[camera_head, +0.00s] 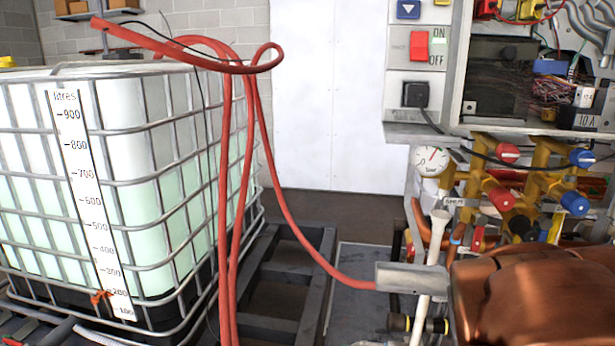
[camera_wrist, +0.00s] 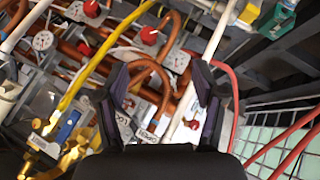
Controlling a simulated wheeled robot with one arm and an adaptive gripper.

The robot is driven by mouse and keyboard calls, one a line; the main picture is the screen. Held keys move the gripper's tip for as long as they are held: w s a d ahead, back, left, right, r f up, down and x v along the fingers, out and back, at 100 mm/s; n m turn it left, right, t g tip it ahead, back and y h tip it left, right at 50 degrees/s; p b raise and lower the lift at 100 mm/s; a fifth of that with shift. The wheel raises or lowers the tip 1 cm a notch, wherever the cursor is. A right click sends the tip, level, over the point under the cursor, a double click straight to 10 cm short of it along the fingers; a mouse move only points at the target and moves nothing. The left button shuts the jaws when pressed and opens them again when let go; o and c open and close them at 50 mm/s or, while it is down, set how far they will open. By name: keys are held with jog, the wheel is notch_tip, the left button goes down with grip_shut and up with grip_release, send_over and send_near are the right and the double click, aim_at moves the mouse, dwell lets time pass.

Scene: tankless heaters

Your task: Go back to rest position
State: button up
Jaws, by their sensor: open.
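My gripper (camera_wrist: 163,78) shows in the wrist view, with its two dark fingers spread wide apart. No object is held between them. Copper pipes (camera_wrist: 152,72), a white pipe (camera_wrist: 195,75) and small labels show in the gap beyond the fingers; I cannot tell how far away they are. I cannot make out the gripper in the head view.
A caged white tank (camera_head: 135,180) with a litre scale stands at left. Red hoses (camera_head: 228,190) hang beside it. Valves with red and blue knobs (camera_head: 575,203), a pressure gauge (camera_head: 432,160) and a red switch (camera_head: 419,46) are at right. A pale door (camera_head: 325,100) is behind.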

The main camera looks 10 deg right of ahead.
jog(key=s+a+r+g+y+p, duration=0.3)
jog(key=s+a+r+p, duration=0.2)
jog(key=s+a, duration=0.4)
jog(key=s+a+r+n+g+y+p, duration=0.1)
jog(key=s+a+r+g+y+p, duration=0.2)
jog(key=s+a+p, duration=0.4)
jog(key=s+a+r+g, duration=0.1)
jog(key=s+a+r, duration=0.1)
jog(key=a, duration=0.5)
jog(key=shift+s+a+y+p, duration=0.3)
jog(key=shift+s+a, duration=0.1)
jog(key=shift+s, duration=0.2)
jog(key=shift+d, duration=0.1)
dwell(0.8)
